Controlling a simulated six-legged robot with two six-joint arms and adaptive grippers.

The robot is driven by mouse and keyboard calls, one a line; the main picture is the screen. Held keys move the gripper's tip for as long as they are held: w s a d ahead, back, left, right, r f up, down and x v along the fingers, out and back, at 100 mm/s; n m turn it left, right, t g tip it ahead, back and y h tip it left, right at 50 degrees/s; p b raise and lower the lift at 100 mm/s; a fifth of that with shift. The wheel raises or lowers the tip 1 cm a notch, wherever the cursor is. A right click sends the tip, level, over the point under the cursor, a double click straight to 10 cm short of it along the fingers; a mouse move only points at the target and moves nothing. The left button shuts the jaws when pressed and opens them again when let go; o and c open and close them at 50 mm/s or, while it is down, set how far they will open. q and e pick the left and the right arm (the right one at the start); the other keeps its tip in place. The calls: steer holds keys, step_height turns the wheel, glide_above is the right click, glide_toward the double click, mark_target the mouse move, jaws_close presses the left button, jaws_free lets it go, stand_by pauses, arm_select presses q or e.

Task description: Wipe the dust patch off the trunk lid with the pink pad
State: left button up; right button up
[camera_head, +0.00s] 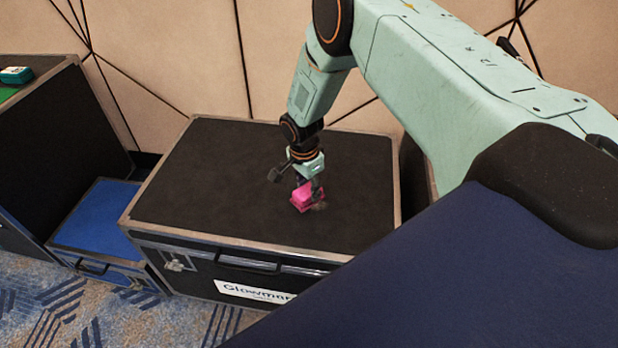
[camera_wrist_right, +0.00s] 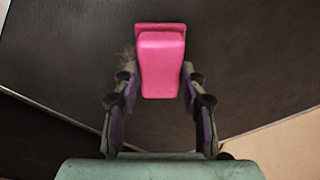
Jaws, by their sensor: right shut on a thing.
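The pink pad (camera_head: 305,198) is at the right-middle of the dark trunk lid (camera_head: 220,180) in the head view. My right gripper (camera_head: 308,188) is shut on the pad from above; the pad appears to be on or just over the lid. In the right wrist view the pad (camera_wrist_right: 162,60) sits between the two fingers (camera_wrist_right: 158,88). A small greyish dust patch (camera_head: 319,206) shows beside the pad's lower right in the head view. Some of it (camera_wrist_right: 128,57) shows left of the pad in the wrist view. My left gripper is not in view.
The trunk has a metal-edged rim and a front label (camera_head: 255,293). A blue-topped case (camera_head: 97,217) stands to its left, and a taller dark case (camera_head: 45,115) with a small green item (camera_head: 16,75) is beyond. A panelled wall (camera_head: 200,50) is behind. The left part of the lid is clear.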

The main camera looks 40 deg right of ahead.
mark_target(298, 198)
steer(key=shift+s+a+p, duration=0.9)
steer(key=shift+s+p, duration=0.3)
steer(key=shift+p, duration=0.35)
steer(key=shift+s+a+p, duration=0.3)
steer(key=shift+a+p, duration=0.05)
steer(key=shift+p, duration=0.1)
steer(key=shift+w+a+b, duration=0.65)
steer(key=shift+w, duration=0.35)
steer(key=shift+w+d+f+b, duration=0.15)
steer(key=shift+w+d+b, duration=0.75)
steer(key=shift+b, duration=0.1)
steer(key=shift+w+d+b, duration=1.6)
steer(key=shift+w+b, duration=0.05)
steer(key=w+d+b, duration=0.2)
steer(key=b, duration=0.1)
steer(key=shift+w+d, duration=0.1)
step_height(298, 198, up, 6)
steer(key=p, duration=0.5)
